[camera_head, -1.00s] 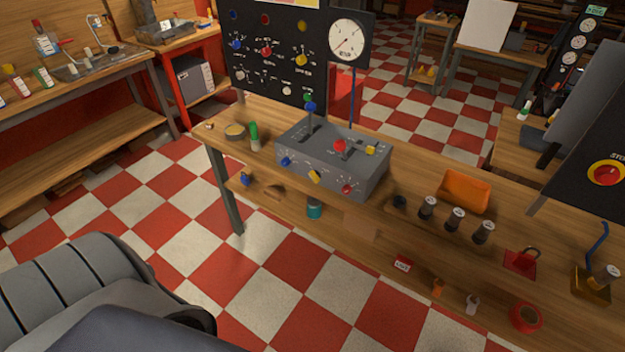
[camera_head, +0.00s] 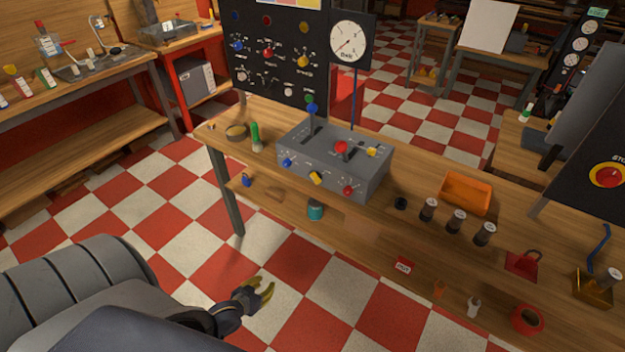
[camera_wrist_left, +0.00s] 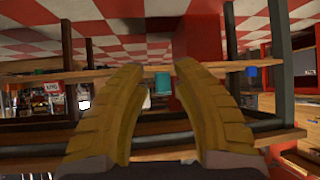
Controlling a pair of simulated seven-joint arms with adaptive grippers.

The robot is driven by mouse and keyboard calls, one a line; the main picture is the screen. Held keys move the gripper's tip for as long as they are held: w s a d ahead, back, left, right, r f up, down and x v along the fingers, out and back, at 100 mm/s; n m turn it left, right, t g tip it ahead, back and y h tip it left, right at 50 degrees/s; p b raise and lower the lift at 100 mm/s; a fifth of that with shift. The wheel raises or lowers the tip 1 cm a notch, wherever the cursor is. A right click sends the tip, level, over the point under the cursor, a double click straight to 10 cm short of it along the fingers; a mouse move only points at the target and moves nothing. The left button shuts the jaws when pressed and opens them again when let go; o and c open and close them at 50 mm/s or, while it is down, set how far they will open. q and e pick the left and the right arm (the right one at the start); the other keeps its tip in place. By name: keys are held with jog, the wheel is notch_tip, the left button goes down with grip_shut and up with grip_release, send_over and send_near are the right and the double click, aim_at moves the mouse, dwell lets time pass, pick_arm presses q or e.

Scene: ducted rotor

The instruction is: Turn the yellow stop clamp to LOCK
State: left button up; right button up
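A grey control box (camera_head: 333,165) stands on the wooden workbench. Two yellow parts show on it: a yellow knob (camera_head: 315,178) on its front face, between a blue and a red knob, and a yellow piece (camera_head: 372,152) on its top at the right, beside a red-knobbed lever (camera_head: 341,147). I cannot tell which is the stop clamp, and the lettering is too small to read. My left gripper (camera_head: 267,290) is in front of the bench, low and well apart from the box. In the left wrist view its yellow fingers (camera_wrist_left: 160,68) are open and empty. My right gripper is not in view.
A tall blue-knobbed lever (camera_head: 312,108) rises from the box's left side. A green-topped bottle (camera_head: 255,137) stands left of it. An orange bin (camera_head: 466,192) and several dark cylinders (camera_head: 457,221) are to the right. The floor before the bench is clear.

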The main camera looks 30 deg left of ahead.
pick_arm(q)
jog(key=w+r+n+t, duration=0.2)
jog(key=w+r, duration=0.3)
jog(key=r, duration=0.5)
jog(key=w+r+n+t, duration=0.1)
jog(key=w+r+t, duration=0.25)
jog(key=r, duration=0.65)
jog(key=n+t+h, duration=0.2)
jog(key=n, duration=0.2)
send_near(313, 178)
jog(key=w, duration=0.9)
jog(key=shift+w+d, duration=0.2)
jog(key=shift+w, duration=0.15)
grip_shut()
